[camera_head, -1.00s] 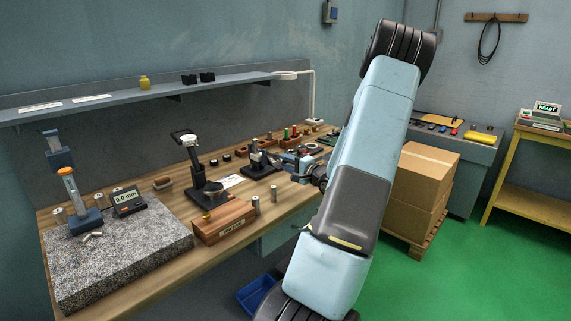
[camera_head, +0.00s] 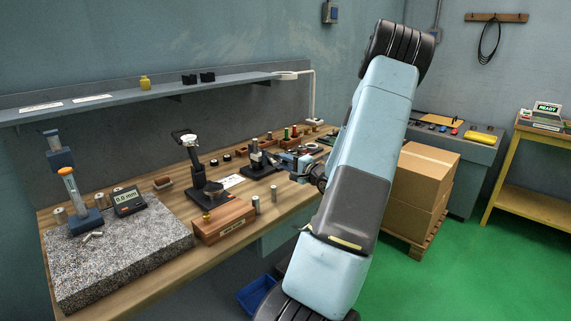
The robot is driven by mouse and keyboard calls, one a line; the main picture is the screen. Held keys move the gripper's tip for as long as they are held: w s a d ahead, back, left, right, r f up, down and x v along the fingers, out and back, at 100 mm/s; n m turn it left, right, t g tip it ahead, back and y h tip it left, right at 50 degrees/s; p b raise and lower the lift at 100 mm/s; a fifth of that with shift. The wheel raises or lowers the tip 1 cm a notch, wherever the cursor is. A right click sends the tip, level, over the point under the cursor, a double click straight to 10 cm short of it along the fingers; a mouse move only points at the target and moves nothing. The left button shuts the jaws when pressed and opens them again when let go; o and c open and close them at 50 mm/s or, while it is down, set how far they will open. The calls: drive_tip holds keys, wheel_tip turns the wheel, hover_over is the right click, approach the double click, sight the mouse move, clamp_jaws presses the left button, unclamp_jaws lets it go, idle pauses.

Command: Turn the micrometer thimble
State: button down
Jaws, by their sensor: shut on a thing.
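The micrometer (camera_head: 257,158) sits in a dark stand on the wooden bench, left of my gripper. My gripper (camera_head: 283,160) reaches in from the right at the micrometer's thimble end, with its jaws shut on the thimble. The thimble itself is mostly hidden by the jaws and too small to make out. My arm's large blue and black links stand in front of the bench's right part.
A granite plate (camera_head: 120,260) with a height gauge and a 0.0 mm display (camera_head: 128,200) fills the bench's left. A shelf (camera_head: 140,100) runs above.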

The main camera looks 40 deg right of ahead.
drive_tip(key=shift+f+m, duration=0.15)
drive_tip(key=shift+m, duration=0.25)
drive_tip(key=m, duration=0.7)
drive_tip(key=shift+s, duration=0.1)
drive_tip(key=m, duration=0.5)
drive_tip(key=shift+f, duration=0.1)
drive_tip(key=shift+m, duration=1.9)
drive_tip(key=c, duration=1.3)
unclamp_jaws()
